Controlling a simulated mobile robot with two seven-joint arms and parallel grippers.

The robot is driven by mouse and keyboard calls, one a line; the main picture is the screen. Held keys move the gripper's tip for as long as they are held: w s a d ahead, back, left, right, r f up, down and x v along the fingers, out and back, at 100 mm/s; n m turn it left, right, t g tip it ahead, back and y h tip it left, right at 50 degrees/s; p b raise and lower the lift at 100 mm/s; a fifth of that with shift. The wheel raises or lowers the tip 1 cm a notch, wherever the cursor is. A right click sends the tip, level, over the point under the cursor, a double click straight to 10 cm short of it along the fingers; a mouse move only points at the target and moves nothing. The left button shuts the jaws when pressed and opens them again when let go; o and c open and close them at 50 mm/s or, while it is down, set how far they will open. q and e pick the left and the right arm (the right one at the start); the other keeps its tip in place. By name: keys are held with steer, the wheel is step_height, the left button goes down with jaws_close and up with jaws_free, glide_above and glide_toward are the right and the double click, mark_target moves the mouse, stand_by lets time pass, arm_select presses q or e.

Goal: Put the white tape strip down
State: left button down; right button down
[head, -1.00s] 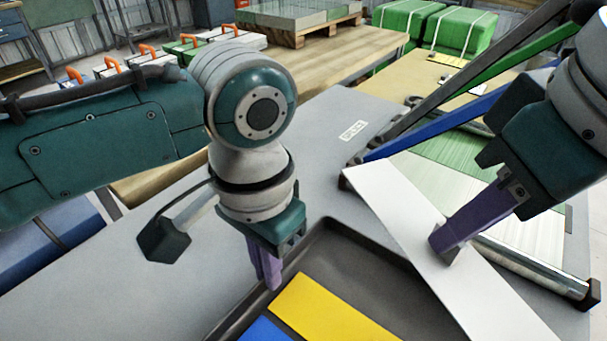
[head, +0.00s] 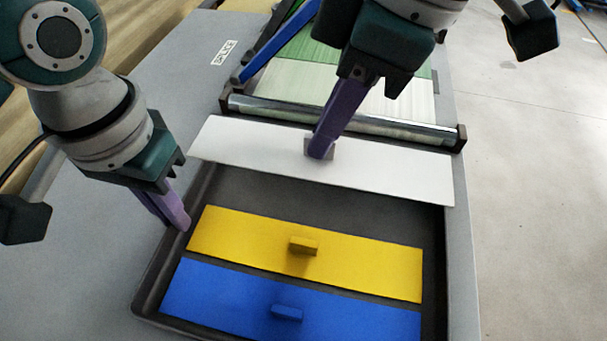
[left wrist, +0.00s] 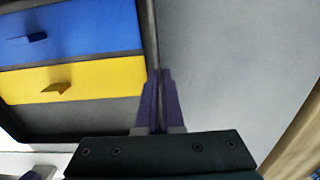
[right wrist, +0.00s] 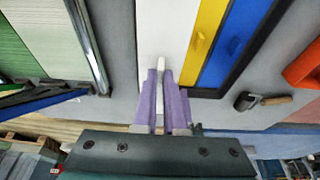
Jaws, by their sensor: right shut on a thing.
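The white tape strip (head: 390,174) is a long flat piece with a small grip block. My right gripper (head: 320,150) is shut on that block, near the strip's middle; the right wrist view shows the fingers (right wrist: 162,85) at the strip (right wrist: 165,30). The strip lies across the far end of the dark tray (head: 437,235), between the roller and the yellow strip, and overlaps the tray's left rim. It looks raised, but the height is hard to tell. My left gripper (head: 172,212) is shut and empty by the tray's left rim; its fingers (left wrist: 159,90) are together.
In the tray lie a yellow strip (head: 360,263) and a blue strip (head: 235,293), each with a small block. A metal roller (head: 400,130) and green-and-white sheeting (head: 300,80) are beyond the white strip. The grey table (head: 80,240) is clear at left.

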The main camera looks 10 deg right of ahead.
step_height(320, 180, down, 8)
steer(key=shift+f, duration=0.25)
steer(key=shift+f, duration=0.1)
steer(key=c, duration=1)
jaws_free()
